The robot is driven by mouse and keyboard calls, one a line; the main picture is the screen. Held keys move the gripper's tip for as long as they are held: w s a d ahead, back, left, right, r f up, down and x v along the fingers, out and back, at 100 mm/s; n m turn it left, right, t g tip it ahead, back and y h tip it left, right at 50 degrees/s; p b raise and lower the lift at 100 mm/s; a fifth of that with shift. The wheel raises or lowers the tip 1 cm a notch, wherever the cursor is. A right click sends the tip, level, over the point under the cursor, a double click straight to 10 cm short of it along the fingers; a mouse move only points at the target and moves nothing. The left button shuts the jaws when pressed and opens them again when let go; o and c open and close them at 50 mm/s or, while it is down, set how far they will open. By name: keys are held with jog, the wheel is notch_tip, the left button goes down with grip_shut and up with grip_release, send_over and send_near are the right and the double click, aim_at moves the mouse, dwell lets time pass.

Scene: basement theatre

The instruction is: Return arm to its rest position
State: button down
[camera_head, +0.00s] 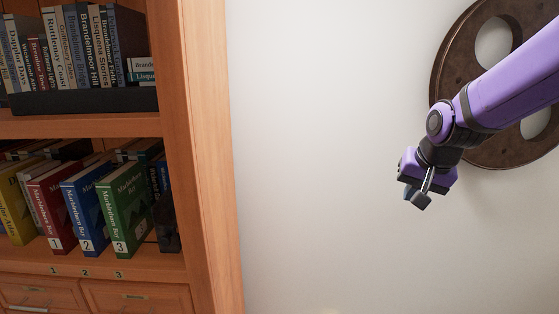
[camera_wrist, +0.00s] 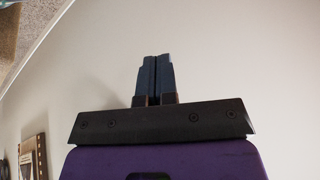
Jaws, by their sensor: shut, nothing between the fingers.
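My purple arm comes in from the right edge of the head view and bends downward at the wrist. My gripper (camera_head: 413,196) hangs in front of the pale wall, to the right of the bookshelf and apart from it. In the wrist view my gripper (camera_wrist: 155,62) shows its two dark fingers side by side and pressed together. Nothing is held between them.
A wooden bookshelf (camera_head: 205,160) fills the left side. Its lower shelf holds red (camera_head: 50,210), blue (camera_head: 85,212) and green (camera_head: 122,208) numbered books. A brown film-reel disc (camera_head: 447,75) hangs behind my arm. The wall between (camera_head: 320,150) is bare.

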jog(key=s+d+r+n, duration=0.1)
jog(key=s+r+n, duration=0.1)
jog(key=s, duration=0.9)
jog(key=s+d+r+n, duration=0.1)
jog(key=s+r, duration=0.4)
jog(key=s, duration=0.7)
jog(key=shift+d+n+h, duration=0.25)
jog(key=shift+n+h, duration=0.05)
jog(key=shift+n, duration=0.3)
